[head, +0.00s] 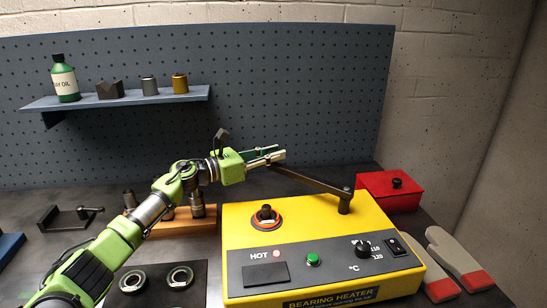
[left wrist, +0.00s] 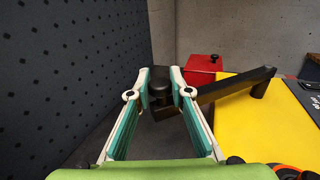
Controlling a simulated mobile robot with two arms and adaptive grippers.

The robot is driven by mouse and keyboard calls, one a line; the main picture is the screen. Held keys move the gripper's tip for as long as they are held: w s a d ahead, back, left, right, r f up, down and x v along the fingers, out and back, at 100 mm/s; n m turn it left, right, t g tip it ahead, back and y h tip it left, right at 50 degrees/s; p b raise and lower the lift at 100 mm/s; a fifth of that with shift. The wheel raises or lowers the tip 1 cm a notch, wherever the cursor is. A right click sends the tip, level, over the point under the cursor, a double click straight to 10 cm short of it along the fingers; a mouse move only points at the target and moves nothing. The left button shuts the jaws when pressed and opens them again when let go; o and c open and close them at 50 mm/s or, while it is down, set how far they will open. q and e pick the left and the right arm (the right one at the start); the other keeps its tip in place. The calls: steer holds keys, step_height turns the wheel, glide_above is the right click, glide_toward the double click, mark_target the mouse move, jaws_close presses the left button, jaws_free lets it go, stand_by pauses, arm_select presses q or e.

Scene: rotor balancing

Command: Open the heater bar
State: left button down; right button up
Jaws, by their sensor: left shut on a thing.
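The yellow bearing heater (head: 235,235) stands on the bench with its black control panel facing me. Its dark heater bar (head: 315,181) runs from a post (head: 344,203) at the heater's right back corner, out past the back edge to the left. It is swung away from the dark core (head: 265,214) in the orange ring, which is uncovered. My left gripper (head: 280,156) is shut on the bar's free end. In the left wrist view the fingers (left wrist: 160,88) flank a black knob on the end of the bar (left wrist: 232,87). My right gripper is out of view.
A red box (head: 375,190) with a black knob stands behind the heater's right side. Grey and red gloves (head: 458,262) lie to its right. A dark plate with bearing rings (head: 133,281) lies front left. A wooden block (head: 180,221) stands behind my left arm. The pegboard (head: 290,100) rises behind.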

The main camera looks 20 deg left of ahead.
arm_select(q)
steer(key=c, duration=1.9)
jaws_free()
steer(key=shift+s+a, duration=0.1)
steer(key=v, duration=1.1)
steer(key=shift+s+a, duration=0.25)
steer(key=shift+s, duration=0.05)
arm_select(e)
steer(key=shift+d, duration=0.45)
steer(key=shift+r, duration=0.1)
